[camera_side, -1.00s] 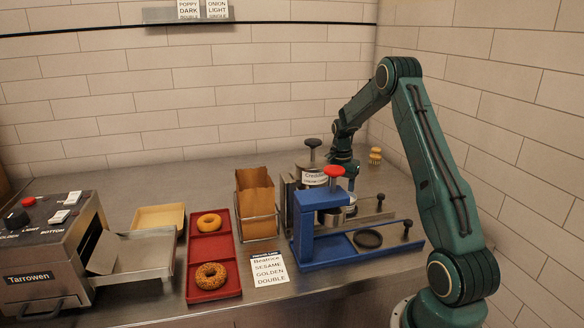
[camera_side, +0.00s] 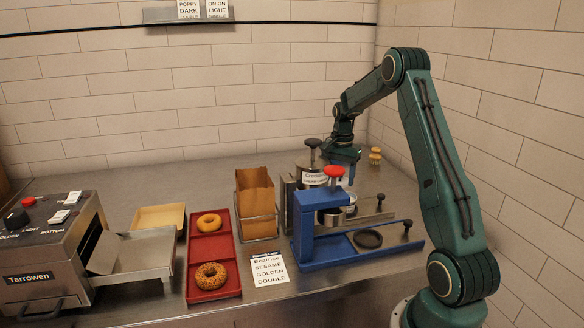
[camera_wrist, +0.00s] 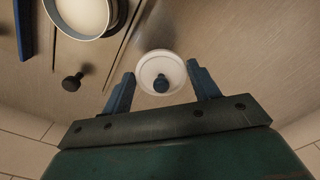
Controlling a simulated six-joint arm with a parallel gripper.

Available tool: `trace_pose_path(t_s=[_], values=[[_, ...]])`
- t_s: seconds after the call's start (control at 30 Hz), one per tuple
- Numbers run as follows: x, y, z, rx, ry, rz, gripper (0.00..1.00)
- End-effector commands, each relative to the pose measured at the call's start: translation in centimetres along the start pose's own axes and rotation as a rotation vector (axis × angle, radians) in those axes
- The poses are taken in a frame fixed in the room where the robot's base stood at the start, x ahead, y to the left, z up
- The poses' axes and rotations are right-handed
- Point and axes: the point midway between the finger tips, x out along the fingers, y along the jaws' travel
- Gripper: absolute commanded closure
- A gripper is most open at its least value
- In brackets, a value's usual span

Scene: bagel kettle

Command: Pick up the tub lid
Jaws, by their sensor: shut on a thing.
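The tub lid (camera_wrist: 147,66) is a round white disc with a dark blue knob in the wrist view. It sits between the two blue fingers of my gripper (camera_wrist: 161,76), which is shut on it. In the side view my gripper (camera_side: 344,158) is above the counter, behind the blue stand; I cannot make out the lid there. An open round tub with pale contents (camera_wrist: 85,12) shows at the top left of the wrist view, apart from the lid.
A blue stand (camera_side: 306,230) with a red knob is in front of my gripper. A labelled canister (camera_side: 313,180) is close on its left. A paper bag (camera_side: 254,195), a red tray (camera_side: 211,246) with two bagels and a toaster (camera_side: 50,250) are further left. Small yellow stacked pieces (camera_side: 375,156) are on the right.

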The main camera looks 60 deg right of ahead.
Motion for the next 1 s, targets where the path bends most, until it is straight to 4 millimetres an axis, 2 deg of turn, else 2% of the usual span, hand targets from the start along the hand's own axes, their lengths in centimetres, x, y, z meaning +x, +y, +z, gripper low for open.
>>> trace_pose_path(t_s=[0.4, 0.6, 0.8, 1.0], values=[[-9.2, -0.1, -0.1, 0.0, 0.004, -0.004, 0.6], [-12.6, 0.0, 0.0, 0.0, 0.003, -0.003, 0.6], [-14.5, 0.0, 0.0, 0.0, 0.001, -0.001, 0.6], [-15.1, 0.0, 0.0, 0.0, 0.0, 0.0, 0.6]])
